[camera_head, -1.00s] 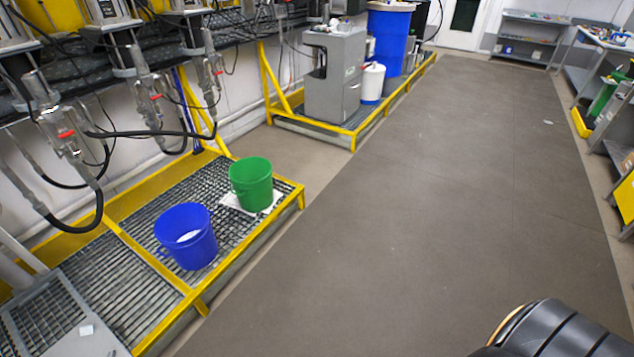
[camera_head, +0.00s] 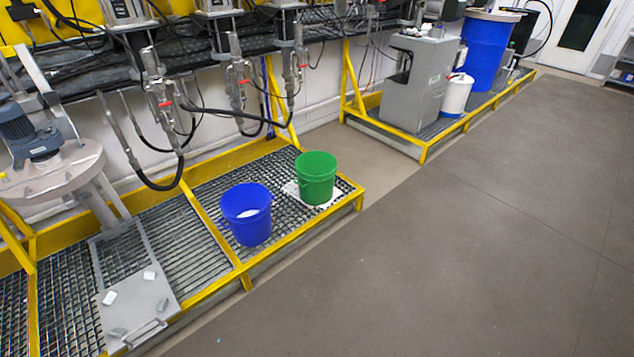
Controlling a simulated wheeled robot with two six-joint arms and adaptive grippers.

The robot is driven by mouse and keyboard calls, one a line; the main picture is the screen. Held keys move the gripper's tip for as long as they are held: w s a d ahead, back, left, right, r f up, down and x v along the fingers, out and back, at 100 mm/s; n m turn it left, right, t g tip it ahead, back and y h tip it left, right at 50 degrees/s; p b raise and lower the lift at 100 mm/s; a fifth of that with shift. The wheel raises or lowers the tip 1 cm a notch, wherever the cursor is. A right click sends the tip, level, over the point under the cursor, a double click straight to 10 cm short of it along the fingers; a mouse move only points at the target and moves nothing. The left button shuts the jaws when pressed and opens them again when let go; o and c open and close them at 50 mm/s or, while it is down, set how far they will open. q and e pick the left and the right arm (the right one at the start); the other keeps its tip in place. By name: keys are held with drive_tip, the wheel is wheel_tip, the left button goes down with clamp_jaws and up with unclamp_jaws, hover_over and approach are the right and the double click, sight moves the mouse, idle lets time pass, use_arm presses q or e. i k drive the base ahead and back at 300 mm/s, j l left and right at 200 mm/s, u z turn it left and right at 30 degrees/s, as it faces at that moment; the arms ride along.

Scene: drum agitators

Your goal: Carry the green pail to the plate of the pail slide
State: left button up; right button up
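The green pail (camera_head: 316,180) stands upright near the right end of the yellow-framed grating, on a white sheet (camera_head: 291,189) that partly shows under it. Neither of my grippers is in view.
The yellow-edged grating platform (camera_head: 243,277) has a raised rim along the floor. Hoses and valves hang above it. A grey cabinet (camera_head: 413,85), a white container (camera_head: 457,95) and a blue drum (camera_head: 487,50) stand farther back. The dark floor (camera_head: 480,250) at right is clear.

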sight(136, 302)
drive_tip(key=i+l+u, duration=0.45)
drive_tip(key=u, duration=0.25)
drive_tip(key=i+l+u, duration=0.1)
drive_tip(key=l+u, duration=0.25)
drive_tip(key=l, duration=0.15)
